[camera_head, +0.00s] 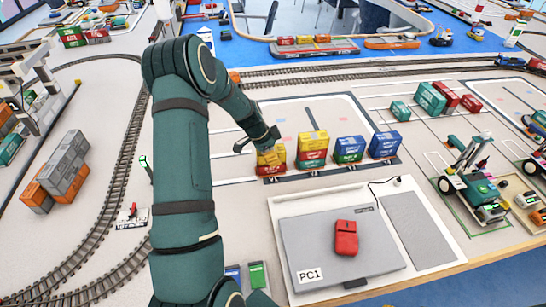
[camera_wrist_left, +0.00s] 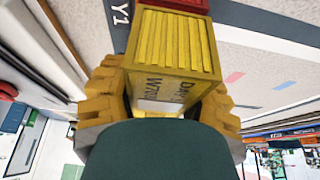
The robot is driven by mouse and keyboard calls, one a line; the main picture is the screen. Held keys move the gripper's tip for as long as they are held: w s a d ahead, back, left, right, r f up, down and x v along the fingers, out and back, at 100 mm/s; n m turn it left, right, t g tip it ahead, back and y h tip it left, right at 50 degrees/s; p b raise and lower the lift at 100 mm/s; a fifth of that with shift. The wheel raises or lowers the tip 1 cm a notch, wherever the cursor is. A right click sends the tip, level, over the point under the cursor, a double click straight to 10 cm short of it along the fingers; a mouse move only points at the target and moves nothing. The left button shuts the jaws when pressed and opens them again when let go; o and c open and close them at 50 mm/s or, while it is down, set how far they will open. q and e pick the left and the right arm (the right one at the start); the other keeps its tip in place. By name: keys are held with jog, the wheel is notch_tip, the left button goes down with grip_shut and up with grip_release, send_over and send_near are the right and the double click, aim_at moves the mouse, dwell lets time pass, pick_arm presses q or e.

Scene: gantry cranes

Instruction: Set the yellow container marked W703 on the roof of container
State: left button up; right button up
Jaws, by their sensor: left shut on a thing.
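The yellow container (camera_head: 270,157) is in my left gripper (camera_head: 260,143). In the left wrist view the yellow container (camera_wrist_left: 172,45) sits between the two ridged finger pads of my left gripper (camera_wrist_left: 163,100), and upside-down dark lettering reading W703 shows on its near end. A red container (camera_head: 270,169) is directly below it in the head view; I cannot tell whether they touch. A red container edge (camera_wrist_left: 188,4) also shows past it in the left wrist view. My right gripper is in neither view.
To the right stand a yellow, red and green stack (camera_head: 313,149), a blue and green stack (camera_head: 348,150) and a blue stack (camera_head: 384,145). A grey panel labelled PC1 (camera_head: 310,238) with a red object (camera_head: 346,238) lies in front. Rail tracks (camera_head: 125,170) run at left.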

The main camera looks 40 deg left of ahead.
pick_arm(q)
jog(key=shift+f, duration=0.35)
jog(key=shift+r, duration=0.1)
jog(key=o, duration=1.2)
jog(key=shift+r, duration=0.25)
jog(key=p+v, duration=0.1)
jog(key=v, duration=1)
jog(key=shift+s+a+r, duration=0.1)
jog(key=shift+s+r, duration=0.1)
